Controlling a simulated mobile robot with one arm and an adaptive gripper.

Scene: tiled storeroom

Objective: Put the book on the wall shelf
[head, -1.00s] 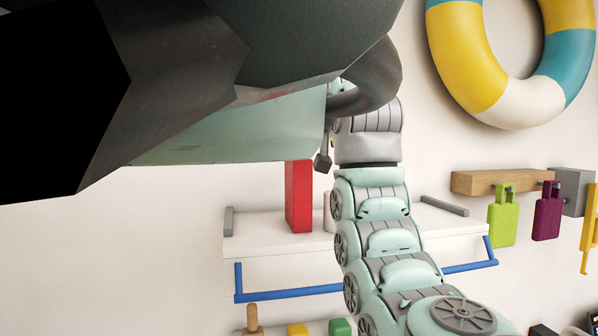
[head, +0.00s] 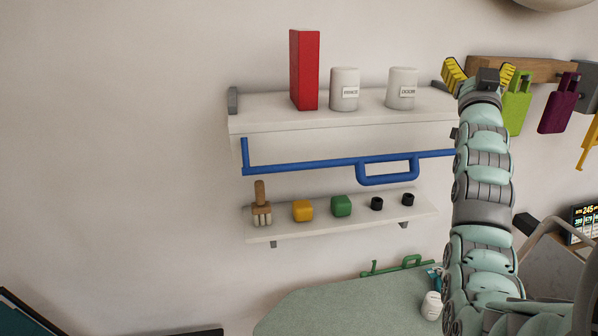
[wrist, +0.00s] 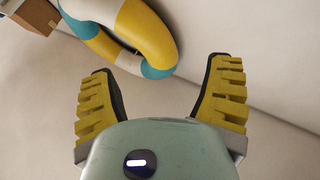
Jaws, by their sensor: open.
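A red upright block that looks like the book (head: 304,70) stands on the left part of the white wall shelf (head: 290,128), beside two white canisters. Nothing is touching it from my side. My gripper (head: 480,72) is raised at the right end of the shelf, apart from the book, with its yellow fingers spread. In the wrist view my gripper (wrist: 160,70) is open, with nothing between the fingers.
A blue rail (head: 310,166) runs under the shelf. A lower shelf (head: 330,224) holds a brush, coloured blocks and small black cylinders. Green and purple tags (head: 517,103) hang at the right. A ring buoy (wrist: 145,35) shows in the wrist view. A green surface (head: 340,305) lies below.

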